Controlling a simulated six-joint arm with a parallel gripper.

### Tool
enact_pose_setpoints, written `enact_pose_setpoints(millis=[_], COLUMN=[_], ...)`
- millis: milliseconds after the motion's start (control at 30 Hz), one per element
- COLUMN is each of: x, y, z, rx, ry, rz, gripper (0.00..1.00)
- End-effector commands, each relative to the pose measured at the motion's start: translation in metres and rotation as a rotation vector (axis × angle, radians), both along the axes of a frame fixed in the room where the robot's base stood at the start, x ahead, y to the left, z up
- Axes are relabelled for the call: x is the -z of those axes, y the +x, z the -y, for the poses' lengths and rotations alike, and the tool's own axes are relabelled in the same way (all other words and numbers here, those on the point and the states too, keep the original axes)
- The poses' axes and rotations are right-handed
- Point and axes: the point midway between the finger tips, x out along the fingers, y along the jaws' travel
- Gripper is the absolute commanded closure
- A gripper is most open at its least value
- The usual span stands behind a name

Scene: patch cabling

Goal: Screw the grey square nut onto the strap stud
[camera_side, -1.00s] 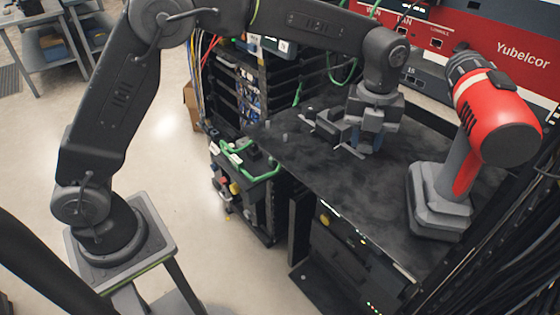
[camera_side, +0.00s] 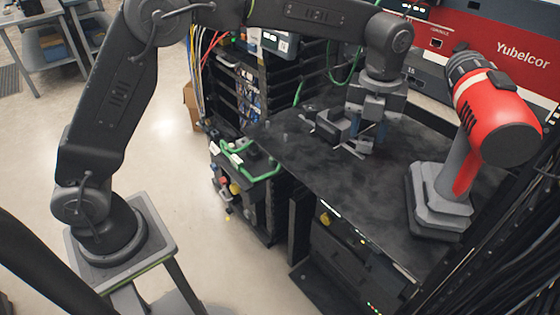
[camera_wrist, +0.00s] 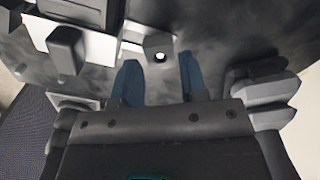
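My gripper (camera_side: 370,140) hangs over the dark shelf (camera_side: 300,150) in the side view. In the wrist view its two blue fingers (camera_wrist: 158,60) stand apart with a clear gap. I cannot make out the stud's thread.
A red and grey drill (camera_side: 485,120) stands upright at the right of the shelf. A rack with green cables (camera_side: 240,160) is below left. A red panel (camera_side: 515,45) rises behind. The shelf's front middle is clear.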

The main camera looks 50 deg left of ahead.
Motion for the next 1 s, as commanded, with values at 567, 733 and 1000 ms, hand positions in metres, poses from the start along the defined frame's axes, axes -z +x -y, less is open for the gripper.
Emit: enact_pose_setpoints(millis=[567, 733, 1000], x=[-0.009, -0.009, -0.0089], y=[0.0, 0.0, 0.0], z=[0.0, 0.0, 0.0], rx=[0.0, 0.0, 0.0], ry=[0.0, 0.0, 0.0], rz=[0.0, 0.0, 0.0], gripper=[0.36, 0.31, 0.53])
